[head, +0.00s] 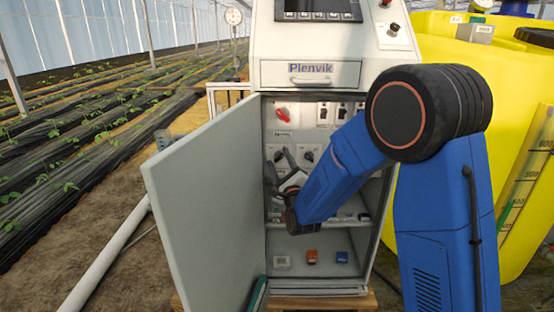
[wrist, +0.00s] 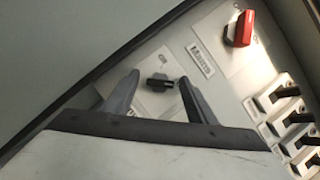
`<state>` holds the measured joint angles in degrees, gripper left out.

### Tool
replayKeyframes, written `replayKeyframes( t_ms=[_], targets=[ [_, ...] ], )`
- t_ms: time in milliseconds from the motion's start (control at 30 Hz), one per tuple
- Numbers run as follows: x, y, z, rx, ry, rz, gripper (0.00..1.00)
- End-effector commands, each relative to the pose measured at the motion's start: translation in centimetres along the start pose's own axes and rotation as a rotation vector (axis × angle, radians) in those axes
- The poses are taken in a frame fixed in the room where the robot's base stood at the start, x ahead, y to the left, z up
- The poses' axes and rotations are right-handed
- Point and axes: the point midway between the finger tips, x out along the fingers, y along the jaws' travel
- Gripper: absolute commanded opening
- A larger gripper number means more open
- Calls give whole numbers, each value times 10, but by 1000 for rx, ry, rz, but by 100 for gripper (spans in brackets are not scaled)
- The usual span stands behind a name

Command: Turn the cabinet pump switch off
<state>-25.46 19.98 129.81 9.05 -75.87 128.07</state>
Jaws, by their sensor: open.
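The grey cabinet (head: 217,200) stands open, with its door swung to the left. Inside, in the wrist view, a small black rotary switch (wrist: 160,82) sits on a light plate, its handle lying roughly crosswise in the picture. My gripper (wrist: 158,77) is open, with one finger on each side of this switch in the picture; I cannot tell whether the fingers touch it. I cannot read a pump label on its plate. In the head view my gripper (head: 280,157) reaches into the cabinet in front of the left switch and largely covers it.
A red rotary switch (head: 283,114) sits above; it also shows in the wrist view (wrist: 240,28). Another black knob (head: 308,156) is to the right. Breakers (wrist: 290,112) line the right side. Orange (head: 312,257) and blue items sit at the bottom. A yellow tank (head: 520,100) stands right.

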Motion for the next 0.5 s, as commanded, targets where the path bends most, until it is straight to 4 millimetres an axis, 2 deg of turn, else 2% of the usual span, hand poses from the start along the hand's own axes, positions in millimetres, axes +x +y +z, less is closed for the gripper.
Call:
replayKeyframes(
  t_ms=[267, 433, 500],
  targets=[
    [0, 0, 0, 0, 0, 0, 52],
    [0, 0, 0, 0, 0, 0, 13],
    [0, 0, 0, 0, 0, 0, 10]
  ],
)
